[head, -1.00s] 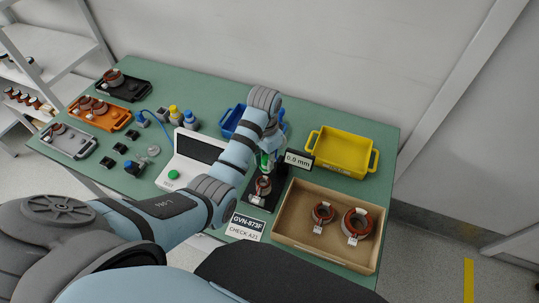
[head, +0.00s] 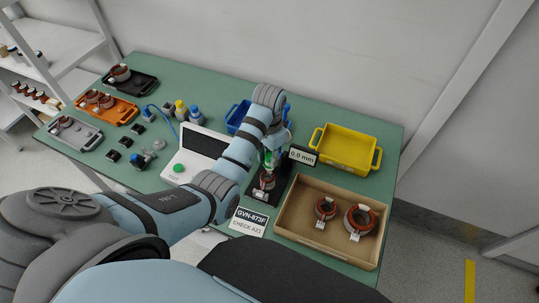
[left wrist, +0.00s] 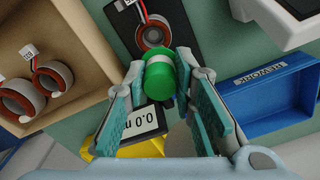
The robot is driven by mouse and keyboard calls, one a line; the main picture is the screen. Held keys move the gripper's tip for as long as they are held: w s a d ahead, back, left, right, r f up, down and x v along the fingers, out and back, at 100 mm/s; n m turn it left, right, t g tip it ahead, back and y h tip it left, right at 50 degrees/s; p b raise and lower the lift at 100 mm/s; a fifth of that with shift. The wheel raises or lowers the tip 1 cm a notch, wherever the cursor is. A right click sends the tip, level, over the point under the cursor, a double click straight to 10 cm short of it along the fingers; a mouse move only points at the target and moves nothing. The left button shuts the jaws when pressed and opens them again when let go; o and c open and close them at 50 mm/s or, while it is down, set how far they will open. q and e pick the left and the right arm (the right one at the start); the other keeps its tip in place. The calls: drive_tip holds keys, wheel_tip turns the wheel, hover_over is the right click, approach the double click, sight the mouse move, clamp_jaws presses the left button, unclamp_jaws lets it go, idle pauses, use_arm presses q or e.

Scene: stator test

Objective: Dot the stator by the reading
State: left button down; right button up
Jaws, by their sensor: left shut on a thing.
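My left gripper (left wrist: 160,90) is shut on a green-capped dotter (left wrist: 160,78), which shows small in the head view (head: 267,158). It is above and close to a copper-wound stator (head: 266,180) on a black plate (head: 256,194); the wrist view shows the stator (left wrist: 153,34) just beyond the dotter. Whether they touch cannot be told. A display (head: 303,156) beside the stand reads 0.0 mm. A white tester (head: 185,163) with a dark screen stands left of it. A card (head: 248,222) reads GVN-873F, CHECK A21. My right gripper is out of view.
A cardboard box (head: 335,244) with two stators lies right of the plate. A yellow bin (head: 345,158) and a blue bin (head: 236,113) stand behind. Yellow (head: 181,108) and blue (head: 195,116) dotters stand behind the tester. Black, orange and grey trays (head: 87,141) with stators are at left.

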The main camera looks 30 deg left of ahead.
use_arm(q)
drive_tip(key=shift+w+f, duration=0.1)
drive_tip(key=shift+f, duration=0.15)
drive_tip(key=shift+s+f, duration=0.2)
drive_tip(key=shift+f, duration=0.05)
idle(0.6)
drive_tip(key=shift+w+r+p, duration=0.1)
drive_tip(key=shift+r+p, duration=0.4)
drive_tip(key=shift+r, duration=0.3)
drive_tip(key=shift+f, duration=0.1)
